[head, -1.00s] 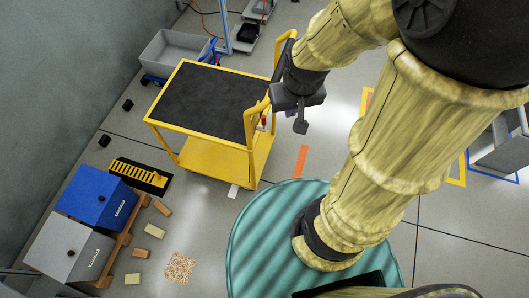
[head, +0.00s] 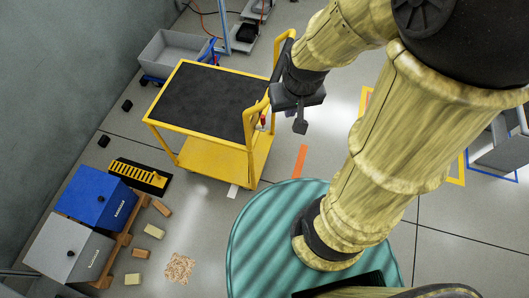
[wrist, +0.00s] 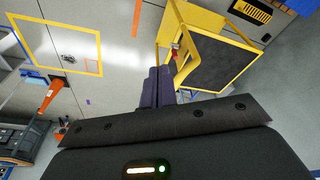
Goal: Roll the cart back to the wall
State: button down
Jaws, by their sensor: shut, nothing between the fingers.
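The yellow cart (head: 155,125) with a black top mat (head: 205,100) and a lower yellow shelf (head: 215,158) stands left of centre in the head view, a short way off the grey wall (head: 60,80). Its yellow handle (head: 257,106) is on the right side. My gripper (head: 300,126) is shut and empty, pointing down just right of the handle. In the wrist view the shut fingers (wrist: 158,85) sit beside the handle (wrist: 186,66), and the cart's top mat (wrist: 222,62) is to the right. I cannot tell whether the fingers touch the handle.
A grey bin (head: 172,52) is behind the cart. A black-and-yellow ramp (head: 140,175), a blue box (head: 97,197), a grey box (head: 68,248) and several small blocks (head: 155,231) lie at left. An orange strip (head: 300,160) marks the floor.

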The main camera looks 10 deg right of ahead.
jog(key=c, duration=2.1)
grip_release()
jog(key=o, duration=0.7)
jog(key=shift+w, duration=0.1)
jog(key=shift+o, duration=1.4)
jog(key=shift+w+d+f, duration=0.15)
jog(key=shift+w+d, duration=0.1)
jog(key=shift+w, duration=0.05)
jog(key=w+d+f+m+t+b, duration=0.3)
jog(key=w+d+t, duration=0.15)
jog(key=w, duration=0.35)
jog(key=w+d+f+m+t+b, duration=0.2)
jog(key=w+d+f+t+b, duration=0.1)
jog(key=w+d, duration=0.4)
jog(key=d+f+m+t+y+b, duration=0.1)
jog(key=y, duration=0.2)
jog(key=f+m+y+b, duration=0.1)
jog(key=m+y+b, duration=0.1)
jog(key=y, duration=0.1)
jog(key=d+f+m+t+y+b, duration=0.1)
jog(key=f+y, duration=0.1)
jog(key=y, duration=0.1)
jog(key=shift+d+m+t+y, duration=0.3)
jog(key=shift+m+t, duration=0.05)
jog(key=shift+m, duration=0.05)
jog(key=shift+w, duration=0.1)
